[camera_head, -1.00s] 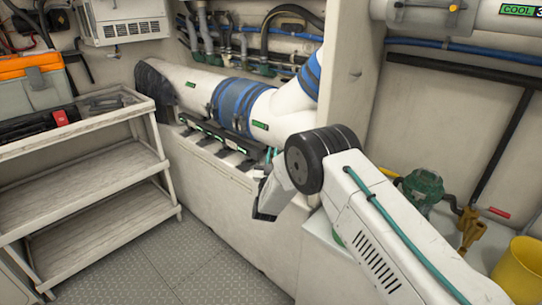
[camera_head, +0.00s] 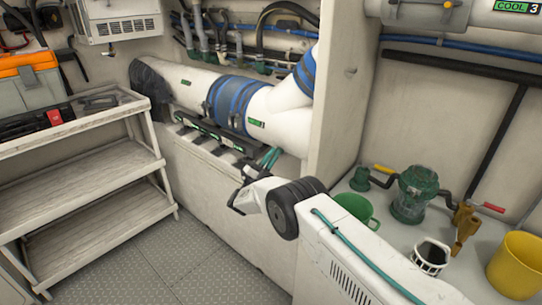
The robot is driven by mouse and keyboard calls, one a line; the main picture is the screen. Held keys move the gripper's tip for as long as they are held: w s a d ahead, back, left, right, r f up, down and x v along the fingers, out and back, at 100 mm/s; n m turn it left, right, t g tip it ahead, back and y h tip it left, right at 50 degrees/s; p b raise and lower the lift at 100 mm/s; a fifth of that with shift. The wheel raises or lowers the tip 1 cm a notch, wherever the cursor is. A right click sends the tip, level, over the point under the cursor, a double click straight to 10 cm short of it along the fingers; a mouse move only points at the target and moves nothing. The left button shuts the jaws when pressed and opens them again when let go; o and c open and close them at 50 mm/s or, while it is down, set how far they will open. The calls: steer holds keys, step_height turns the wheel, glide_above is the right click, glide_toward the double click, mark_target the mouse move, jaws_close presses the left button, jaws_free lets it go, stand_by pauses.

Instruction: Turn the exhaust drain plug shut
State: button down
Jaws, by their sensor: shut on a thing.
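The white exhaust pipe (camera_head: 197,93) with blue bands runs along the recess behind the low wall. I cannot make out its drain plug. My gripper (camera_head: 236,202) is in front of the low wall, below the pipe, its dark fingers pointing left. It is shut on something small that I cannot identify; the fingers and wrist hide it. Green-tagged black fittings (camera_head: 200,128) sit on the ledge under the pipe, above and left of my gripper.
A shelf unit (camera_head: 90,190) with an orange-topped toolbox (camera_head: 38,85) stands left. A partition (camera_head: 342,80) rises right of the gripper. On the right worktop are a green strainer (camera_head: 415,195), a green mug (camera_head: 355,208), a white basket (camera_head: 431,258) and a yellow bucket (camera_head: 518,265). The floor (camera_head: 185,255) is clear.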

steer(key=shift+s+d+f+m+g+h, duration=0.15)
steer(key=shift+m+g+h, duration=0.3)
steer(key=shift+m+g, duration=0.85)
steer(key=shift+w+a+f+m+g+h, duration=0.1)
steer(key=shift+m+g+h, duration=0.4)
steer(key=shift+m+g, duration=0.75)
steer(key=shift+s+d+f+m+g+h, duration=0.15)
steer(key=shift+m+g+h, duration=0.5)
steer(key=shift+m, duration=1)
steer(key=shift+a+m+g, duration=0.1)
steer(key=shift+m+g, duration=0.3)
steer(key=shift+g, duration=0.3)
steer(key=c, duration=1.5)
jaws_free()
steer(key=shift+w, duration=0.1)
